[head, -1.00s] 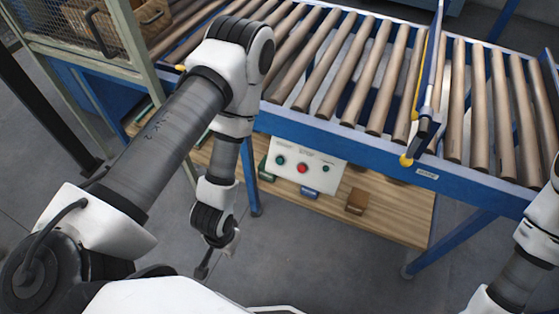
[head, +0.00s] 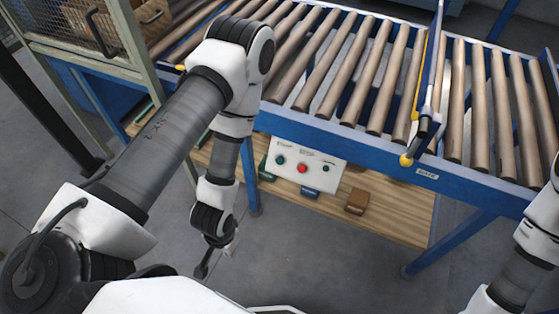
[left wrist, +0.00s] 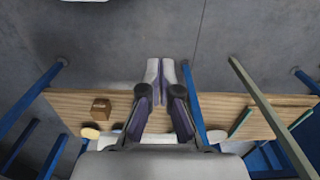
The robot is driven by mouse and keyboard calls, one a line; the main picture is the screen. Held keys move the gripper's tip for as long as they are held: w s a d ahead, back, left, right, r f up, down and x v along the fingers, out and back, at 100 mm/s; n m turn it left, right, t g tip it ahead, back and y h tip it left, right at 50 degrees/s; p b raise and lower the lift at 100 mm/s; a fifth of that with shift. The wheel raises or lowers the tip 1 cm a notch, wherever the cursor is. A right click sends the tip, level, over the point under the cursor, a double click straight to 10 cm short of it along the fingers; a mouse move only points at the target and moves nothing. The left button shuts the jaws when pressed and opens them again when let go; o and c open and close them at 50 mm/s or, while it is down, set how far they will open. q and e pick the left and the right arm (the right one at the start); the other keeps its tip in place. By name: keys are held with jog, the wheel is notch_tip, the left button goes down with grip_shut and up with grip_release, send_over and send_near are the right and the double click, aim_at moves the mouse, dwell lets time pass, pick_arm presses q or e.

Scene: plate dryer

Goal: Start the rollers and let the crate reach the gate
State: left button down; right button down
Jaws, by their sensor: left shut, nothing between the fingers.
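A brown crate (head: 155,14) shows partly at the upper left, on the rollers behind the mesh guard. The rollers (head: 335,62) run from there to the right. The gate (head: 425,85), a blue and yellow bar, crosses the rollers right of centre. My left gripper (head: 203,268) hangs low, left of and apart from the panel. It is shut and empty, as in the left wrist view (left wrist: 159,68). My right gripper is out of view.
A wooden shelf (head: 400,215) lies under the rollers and holds a small brown box (head: 357,201). A mesh guard (head: 70,25) with a dark handle stands at the left. Blue legs (head: 450,242) support the frame. The grey floor in front is clear.

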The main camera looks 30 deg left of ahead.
aim_at(280, 161)
pick_arm(q)
jog(key=w+d+m+t+h+b, duration=0.3)
jog(key=w+t+h+b, duration=0.15)
jog(key=w, duration=0.45)
jog(key=w+d+m+t+h+b, duration=0.3)
jog(key=w+t+b, duration=0.2)
jog(key=w, duration=0.4)
jog(key=w+a+t+h+b, duration=0.2)
jog(key=w+a+t+b, duration=0.3)
jog(key=a+b, duration=0.4)
jog(key=t+b, duration=0.1)
jog(key=b, duration=0.4)
jog(key=shift+w+f, duration=0.15)
jog(key=shift+w, duration=0.2)
jog(key=shift+t, duration=0.25)
jog(key=w+f+b, duration=0.1)
jog(key=w+b, duration=0.1)
jog(key=w+f+b, duration=0.2)
jog(key=w, duration=0.1)
jog(key=w+f+b, duration=0.1)
jog(key=w+b, duration=0.1)
jog(key=b, duration=0.1)
jog(key=shift+w+a+f, duration=0.1)
jog(key=shift+w+f, duration=0.15)
jog(key=shift+w, duration=0.1)
